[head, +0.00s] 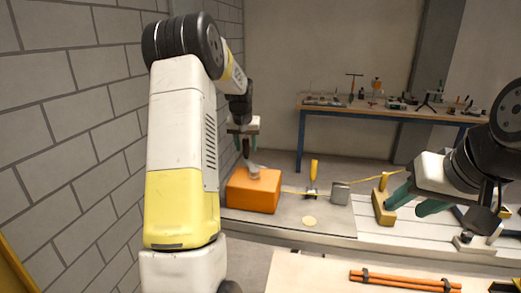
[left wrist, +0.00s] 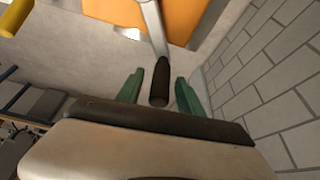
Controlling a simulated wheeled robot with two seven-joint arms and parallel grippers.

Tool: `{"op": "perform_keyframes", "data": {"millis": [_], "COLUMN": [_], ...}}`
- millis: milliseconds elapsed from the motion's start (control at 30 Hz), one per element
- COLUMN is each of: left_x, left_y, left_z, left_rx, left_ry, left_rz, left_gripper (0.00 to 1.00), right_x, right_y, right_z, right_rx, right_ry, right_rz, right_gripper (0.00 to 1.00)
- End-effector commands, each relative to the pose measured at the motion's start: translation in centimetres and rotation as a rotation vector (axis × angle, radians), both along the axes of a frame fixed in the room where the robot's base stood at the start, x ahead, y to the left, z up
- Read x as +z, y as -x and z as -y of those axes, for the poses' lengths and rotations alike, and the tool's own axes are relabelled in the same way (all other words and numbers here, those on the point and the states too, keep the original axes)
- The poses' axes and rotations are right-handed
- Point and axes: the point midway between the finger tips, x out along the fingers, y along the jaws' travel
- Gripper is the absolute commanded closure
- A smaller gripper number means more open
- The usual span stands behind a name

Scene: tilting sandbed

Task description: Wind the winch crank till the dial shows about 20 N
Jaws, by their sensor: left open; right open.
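The orange winch box (head: 253,192) stands on a grey slab left of centre in the head view. Its grey crank arm (left wrist: 152,28) ends in a dark grip (left wrist: 160,82), also visible in the head view (head: 246,147). My left gripper (head: 245,134) is at the grip above the box. In the left wrist view its green fingers (left wrist: 158,88) are open, one on each side of the grip. I cannot tell whether either touches it. My right gripper (head: 416,200) is open, near a yellow block at the right. No readable dial face shows.
A yellow-handled tool (head: 314,172), a grey block (head: 340,192) and a pale disc (head: 310,221) are right of the winch. The yellow block (head: 384,206) stands further right. Orange rods (head: 400,280) lie in front. A brick wall (head: 70,130) is close on the left; a workbench (head: 385,112) stands behind.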

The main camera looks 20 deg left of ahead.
Motion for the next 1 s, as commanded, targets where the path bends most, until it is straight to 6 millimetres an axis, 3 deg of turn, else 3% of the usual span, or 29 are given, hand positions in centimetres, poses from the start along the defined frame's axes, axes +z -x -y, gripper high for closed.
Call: {"op": "perform_keyframes", "data": {"millis": [167, 467, 700, 1000], "left_x": [-1.5, -1.7, -1.7, -1.7], "left_y": [-0.6, -0.7, -0.7, -0.7], "left_z": [-0.1, -0.1, -0.1, -0.1], "left_rx": [0.0, 0.0, 0.0, 0.0], "left_ry": [0.0, 0.0, 0.0, 0.0], "left_rz": [0.0, 0.001, 0.001, 0.001], "left_gripper": [0.56, 0.56, 1.0, 1.0], "right_x": [0.0, 0.0, 0.0, 0.0], "right_y": [0.0, 0.0, 0.0, 0.0], "right_z": [0.0, 0.0, 0.0, 0.0], "right_rx": [0.0, 0.0, 0.0, 0.0], "right_ry": [0.0, 0.0, 0.0, 0.0], "right_rz": [0.0, 0.0, 0.0, 0.0], "right_gripper": [0.59, 0.59, 0.59, 0.59]}}
